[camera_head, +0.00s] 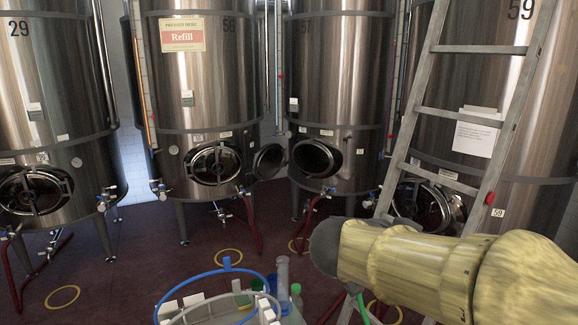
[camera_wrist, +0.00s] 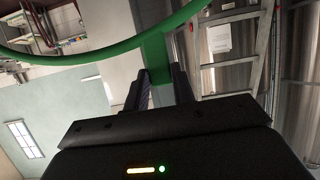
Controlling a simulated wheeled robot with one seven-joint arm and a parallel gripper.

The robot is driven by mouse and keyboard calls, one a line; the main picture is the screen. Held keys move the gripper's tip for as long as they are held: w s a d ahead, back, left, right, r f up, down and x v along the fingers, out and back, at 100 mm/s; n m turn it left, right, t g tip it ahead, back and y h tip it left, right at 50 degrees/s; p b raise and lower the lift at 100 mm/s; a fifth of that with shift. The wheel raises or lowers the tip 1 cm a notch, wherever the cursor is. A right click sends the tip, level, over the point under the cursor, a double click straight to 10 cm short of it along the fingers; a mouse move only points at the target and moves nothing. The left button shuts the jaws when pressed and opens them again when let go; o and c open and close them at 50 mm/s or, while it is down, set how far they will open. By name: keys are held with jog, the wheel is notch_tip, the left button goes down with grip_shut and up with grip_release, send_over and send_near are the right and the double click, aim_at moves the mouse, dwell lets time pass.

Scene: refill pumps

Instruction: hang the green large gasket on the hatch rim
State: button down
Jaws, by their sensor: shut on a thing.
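The green large gasket (camera_wrist: 110,46) crosses the upper part of the wrist view as a wide curved band with a short tab. My gripper (camera_wrist: 160,84) is shut on that tab, its two dark fingers on either side of it. In the head view only a short green strip of the gasket (camera_head: 363,309) shows below my arm; my fingers are hidden there. The open hatch rim (camera_head: 318,157) is on the front of tank 57, with its round door (camera_head: 268,161) swung out to the left. The gasket is apart from the rim.
A blue ring (camera_head: 215,272) and a pale ring stand among bottles and boxes at the bottom centre. A ladder (camera_head: 468,115) leans at the right, close to my arm. Other tanks have closed-looking hatches (camera_head: 213,163). Red hoses and yellow circles mark the floor.

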jog(key=w+a+f+n+t, duration=0.1)
jog(key=w+f, duration=0.1)
jog(key=w, duration=0.1)
jog(key=w+a+f+n+y, duration=0.1)
jog(key=w+f, duration=0.1)
jog(key=w, duration=0.2)
jog(key=w+a+f+t, duration=0.1)
jog(key=w+f, duration=0.2)
jog(key=shift+w+a+n+t+y, duration=0.1)
jog(key=shift+w+n+t+y, duration=0.2)
jog(key=shift+w+n, duration=0.1)
jog(key=w+a+f+n+t+y, duration=0.2)
jog(key=w+f, duration=0.1)
jog(key=f, duration=0.4)
jog(key=w+a+f+n+t+y, duration=0.1)
jog(key=w+f+n+y, duration=0.15)
jog(key=f, duration=0.35)
jog(key=s+f+n+y+b, duration=0.2)
jog(key=f+b, duration=0.6)
jog(key=f, duration=1.4)
jog(key=s+a+f+n+t+y+b, duration=0.1)
jog(key=s+f+n+y+b, duration=0.2)
jog(key=f+b, duration=0.6)
notch_tip(320, 180, down, 13)
jog(key=shift+s+a+f+y, duration=0.15)
jog(key=shift+a+y, duration=0.05)
jog(key=shift+y, duration=0.15)
